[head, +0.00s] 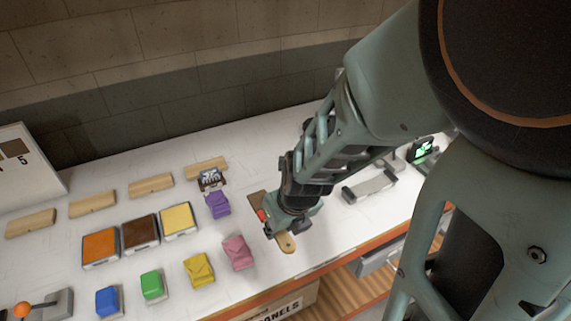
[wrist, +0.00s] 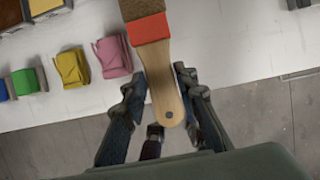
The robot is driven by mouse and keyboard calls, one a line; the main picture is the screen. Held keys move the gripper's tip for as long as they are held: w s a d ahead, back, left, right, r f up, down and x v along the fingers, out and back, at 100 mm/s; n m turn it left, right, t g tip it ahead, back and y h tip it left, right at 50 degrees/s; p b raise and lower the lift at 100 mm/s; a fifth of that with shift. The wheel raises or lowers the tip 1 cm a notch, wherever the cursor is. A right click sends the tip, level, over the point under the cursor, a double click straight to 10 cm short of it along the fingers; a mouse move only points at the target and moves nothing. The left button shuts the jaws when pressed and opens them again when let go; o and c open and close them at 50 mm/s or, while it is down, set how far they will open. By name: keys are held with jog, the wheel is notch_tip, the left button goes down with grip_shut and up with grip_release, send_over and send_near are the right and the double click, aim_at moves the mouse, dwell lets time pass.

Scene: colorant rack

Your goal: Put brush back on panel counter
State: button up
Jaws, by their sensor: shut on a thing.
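The brush has a pale wooden handle, a red band and brown bristles. In the wrist view the brush (wrist: 164,92) lies between the fingers of my gripper (wrist: 166,100), which is shut on its handle. In the head view the handle end of the brush (head: 286,243) sticks out below my gripper (head: 284,228), over the white counter (head: 330,235) near its front edge. The counter also shows in the wrist view (wrist: 235,45). Whether the brush touches the counter is hard to tell.
Pink (head: 238,253), yellow (head: 198,270), green (head: 152,285), blue (head: 108,301) and purple (head: 218,204) blocks stand left of my gripper. Orange (head: 100,247), brown (head: 140,233) and yellow (head: 178,219) trays sit behind. A grey-handled item (head: 368,186) lies to the right.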

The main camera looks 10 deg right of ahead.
jog(key=shift+w+d+f, duration=0.1)
jog(key=shift+d+f, duration=0.05)
jog(key=shift+f, duration=0.05)
jog(key=w+d+f+b, duration=0.8)
jog(key=w, duration=0.1)
jog(key=shift+w+d+f+b, duration=0.2)
jog(key=shift+w+f+b, duration=0.1)
jog(key=shift+f, duration=0.05)
jog(key=f, duration=0.1)
jog(key=f+b, duration=0.2)
jog(key=f, duration=0.1)
jog(key=shift+w+d, duration=0.25)
jog(key=shift+w, duration=0.05)
jog(key=o, duration=1.1)
jog(key=shift+f, duration=0.1)
jog(key=shift+o, duration=0.2)
